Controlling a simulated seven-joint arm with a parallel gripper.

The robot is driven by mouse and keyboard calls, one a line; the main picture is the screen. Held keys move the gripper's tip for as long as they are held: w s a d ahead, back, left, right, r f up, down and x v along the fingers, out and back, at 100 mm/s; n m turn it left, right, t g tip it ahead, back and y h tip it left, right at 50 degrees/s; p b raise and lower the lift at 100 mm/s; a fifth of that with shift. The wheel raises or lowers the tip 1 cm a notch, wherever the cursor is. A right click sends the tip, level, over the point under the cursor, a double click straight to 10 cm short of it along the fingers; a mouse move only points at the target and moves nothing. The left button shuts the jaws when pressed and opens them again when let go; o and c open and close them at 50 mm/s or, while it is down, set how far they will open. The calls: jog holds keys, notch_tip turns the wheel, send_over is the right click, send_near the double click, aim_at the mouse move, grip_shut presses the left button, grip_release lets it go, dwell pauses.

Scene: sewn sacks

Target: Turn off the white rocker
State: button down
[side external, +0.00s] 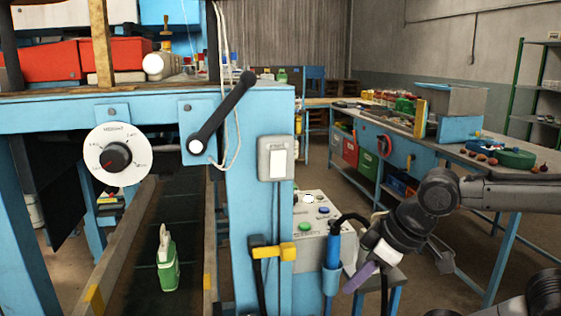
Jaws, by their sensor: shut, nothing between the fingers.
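The white rocker (277,157) sits in a grey switch box on the front of the blue machine post. Which half of it is pressed in cannot be made out. My gripper (352,287) is at the lower right of the rocker, clear of it and touching nothing that I can see. Its purple fingers are together and point down to the left, with nothing held.
A control box (318,222) with coloured buttons, a blue-handled tool (331,262) and a yellow valve handle (273,251) are below the rocker. A black lever (222,118) and round dial (117,155) are left.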

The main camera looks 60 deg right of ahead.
jog(key=w+a+r+n+t, duration=0.1)
jog(key=w+r+n, duration=0.2)
jog(key=r, duration=1.1)
jog(key=w+a+r+n+t, duration=0.1)
jog(key=w+r+n, duration=0.2)
jog(key=r, duration=1.1)
jog(key=shift+a+n+h, duration=0.15)
jog(key=shift+n+h, duration=0.25)
jog(key=shift+n, duration=0.3)
